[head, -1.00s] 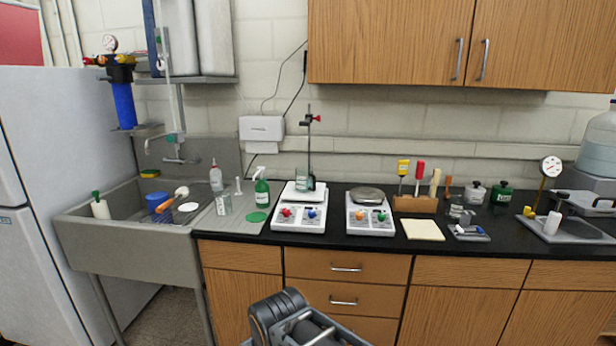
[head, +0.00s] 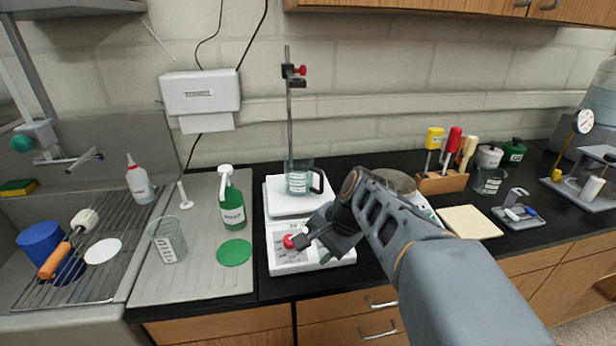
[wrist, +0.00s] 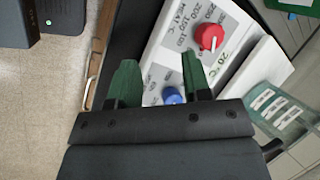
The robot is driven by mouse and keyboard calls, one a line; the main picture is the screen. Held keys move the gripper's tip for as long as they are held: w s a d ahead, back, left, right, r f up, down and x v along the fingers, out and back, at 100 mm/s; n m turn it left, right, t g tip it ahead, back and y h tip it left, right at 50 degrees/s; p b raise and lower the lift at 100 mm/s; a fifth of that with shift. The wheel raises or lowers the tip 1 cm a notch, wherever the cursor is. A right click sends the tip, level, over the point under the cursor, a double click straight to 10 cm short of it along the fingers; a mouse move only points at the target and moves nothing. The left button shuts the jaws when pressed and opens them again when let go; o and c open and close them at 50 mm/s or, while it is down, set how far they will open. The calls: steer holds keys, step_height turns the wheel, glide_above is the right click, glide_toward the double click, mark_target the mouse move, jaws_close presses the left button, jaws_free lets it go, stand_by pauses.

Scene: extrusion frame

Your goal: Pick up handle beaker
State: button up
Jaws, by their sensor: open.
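The handle beaker (head: 299,181) is clear with a white label and a dark handle on its right side. It stands upright on the white top plate of the left hot plate (head: 284,262). My gripper (head: 308,240) is in front of and below the beaker, over the hot plate's front panel near the red knob. In the wrist view the beaker (wrist: 275,104) lies at the right edge, apart from my gripper (wrist: 157,78). The two green fingertips are spread with nothing between them. The blue knob shows just beyond them.
A clamp stand rod (head: 290,110) rises behind the beaker. A green spray bottle (head: 231,200), a glass beaker (head: 168,240) and a green disc (head: 234,252) are to the left. A second balance-like device is partly hidden by my arm. A tool block (head: 442,182) stands right.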

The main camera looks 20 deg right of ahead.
mark_target(321, 190)
steer(key=w+d+r+m+y, duration=0.1)
steer(key=d+m, duration=0.1)
steer(key=w+d+r+m+t, duration=0.1)
steer(key=w+d+m, duration=0.1)
steer(key=m, duration=0.1)
steer(key=w+d+r+m+t+y+b, duration=0.1)
steer(key=d+m, duration=0.1)
steer(key=m, duration=0.1)
steer(key=shift+w+d+r+y, duration=0.1)
steer(key=shift+w+r+y, duration=0.2)
steer(key=shift+w, duration=0.1)
steer(key=w+d+r+m+t+y, duration=0.25)
steer(key=d+r+m+t, duration=0.25)
steer(key=d+m, duration=0.35)
steer(key=shift+n+h, duration=0.25)
steer(key=shift+d+b+x, duration=0.25)
steer(key=shift+b+x, duration=0.05)
steer(key=shift+x, duration=5.95)
steer(key=shift+w, duration=0.1)
steer(key=shift+c, duration=0.2)
jaws_close()
